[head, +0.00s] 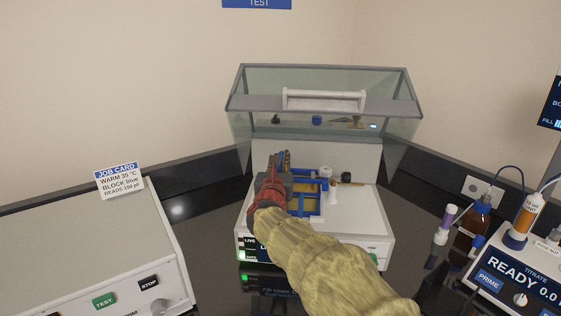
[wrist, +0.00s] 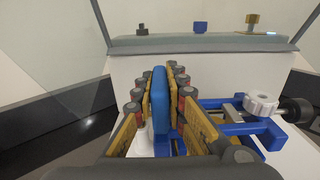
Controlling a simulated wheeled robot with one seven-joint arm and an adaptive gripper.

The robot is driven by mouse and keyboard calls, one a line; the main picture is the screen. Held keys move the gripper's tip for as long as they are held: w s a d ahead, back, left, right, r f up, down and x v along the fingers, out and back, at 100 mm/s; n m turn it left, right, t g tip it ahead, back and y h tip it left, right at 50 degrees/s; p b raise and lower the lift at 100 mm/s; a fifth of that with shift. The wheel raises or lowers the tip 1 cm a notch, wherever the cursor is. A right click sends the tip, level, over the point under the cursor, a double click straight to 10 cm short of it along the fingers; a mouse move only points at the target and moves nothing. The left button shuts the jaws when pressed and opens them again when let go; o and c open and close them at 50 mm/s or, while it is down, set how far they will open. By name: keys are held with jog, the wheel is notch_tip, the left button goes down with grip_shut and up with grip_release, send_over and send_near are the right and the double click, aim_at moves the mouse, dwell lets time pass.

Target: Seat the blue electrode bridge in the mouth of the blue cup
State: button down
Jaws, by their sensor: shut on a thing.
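My gripper (head: 281,162) reaches over the white test unit (head: 355,215). In the wrist view its yellow fingers (wrist: 160,85) are shut on an upright blue block (wrist: 160,92), which I take to be the blue electrode bridge. The block stands between the finger pads, and its lower end is partly hidden. A blue frame (wrist: 235,128) with a white knob (wrist: 260,103) lies just right of the fingers. It shows in the head view (head: 308,210) beside my gripper. I cannot make out the blue cup or its mouth; my gripper may hide it.
A clear hood (head: 320,82) with a white handle (head: 323,101) is raised behind the unit. Small black, blue (head: 316,120) and brass parts show at the back. A white box (head: 80,255) with a job card (head: 119,180) stands left; bottles and a titrator (head: 515,265) stand right.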

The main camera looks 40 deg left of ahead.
jog(key=shift+f+b, duration=0.55)
jog(key=shift+b, duration=0.15)
jog(key=c, duration=2)
grip_release()
jog(key=shift+c, duration=0.2)
jog(key=o, duration=0.3)
jog(key=shift+f, duration=0.15)
jog(key=shift+s+f, duration=0.1)
jog(key=shift+f, duration=0.15)
jog(key=v, duration=1.2)
jog(key=shift+r, duration=0.25)
